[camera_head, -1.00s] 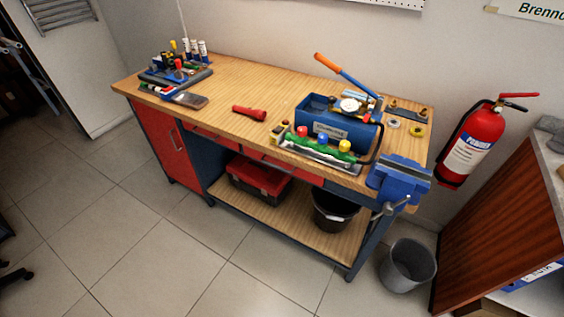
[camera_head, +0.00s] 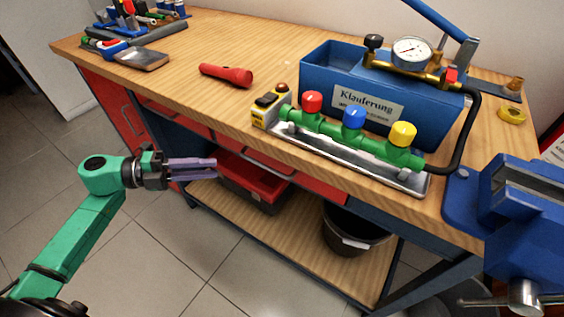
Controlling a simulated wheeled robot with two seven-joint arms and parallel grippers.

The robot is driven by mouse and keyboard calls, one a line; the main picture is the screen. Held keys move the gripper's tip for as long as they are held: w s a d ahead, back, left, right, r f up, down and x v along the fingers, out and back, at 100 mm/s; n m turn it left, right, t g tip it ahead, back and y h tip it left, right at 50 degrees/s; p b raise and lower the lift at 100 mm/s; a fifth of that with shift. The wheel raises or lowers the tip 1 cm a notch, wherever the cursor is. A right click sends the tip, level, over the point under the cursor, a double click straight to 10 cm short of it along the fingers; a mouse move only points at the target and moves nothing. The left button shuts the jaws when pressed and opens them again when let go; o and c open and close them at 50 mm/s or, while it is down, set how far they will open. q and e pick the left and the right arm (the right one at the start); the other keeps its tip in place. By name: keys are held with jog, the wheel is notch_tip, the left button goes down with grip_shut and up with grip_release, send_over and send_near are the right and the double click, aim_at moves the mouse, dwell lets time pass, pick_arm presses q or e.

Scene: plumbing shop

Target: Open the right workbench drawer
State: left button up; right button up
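The right workbench drawer (camera_head: 310,183) has a red front under the bench top, with a metal bar handle (camera_head: 268,166) near its middle. Its front looks flush with the bench, so it appears shut. My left gripper (camera_head: 214,166) has purple fingers pointing right. In the picture it lies left of the handle, in front of the bench and apart from the drawer. Its fingers lie close together at this angle, and I cannot tell whether a gap is between them. I see nothing held. My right gripper is not in view.
The wooden bench top (camera_head: 180,75) carries a red flashlight (camera_head: 226,75), a valve manifold (camera_head: 350,135), a blue box (camera_head: 330,80) and a blue vise (camera_head: 520,200) at the right corner. A red toolbox (camera_head: 255,180) and black bucket (camera_head: 350,232) sit below. The floor in front is clear.

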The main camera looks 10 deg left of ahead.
aim_at(263, 167)
pick_arm(q)
jog(key=x, duration=0.4)
jog(key=p+x, duration=0.1)
jog(key=x, duration=0.3)
jog(key=s+r+x, duration=0.1)
jog(key=x, duration=0.4)
jog(key=shift+s+d, duration=0.1)
jog(key=shift+d, duration=0.3)
jog(key=shift+d+f, duration=0.1)
jog(key=shift+d, duration=0.2)
grip_shut()
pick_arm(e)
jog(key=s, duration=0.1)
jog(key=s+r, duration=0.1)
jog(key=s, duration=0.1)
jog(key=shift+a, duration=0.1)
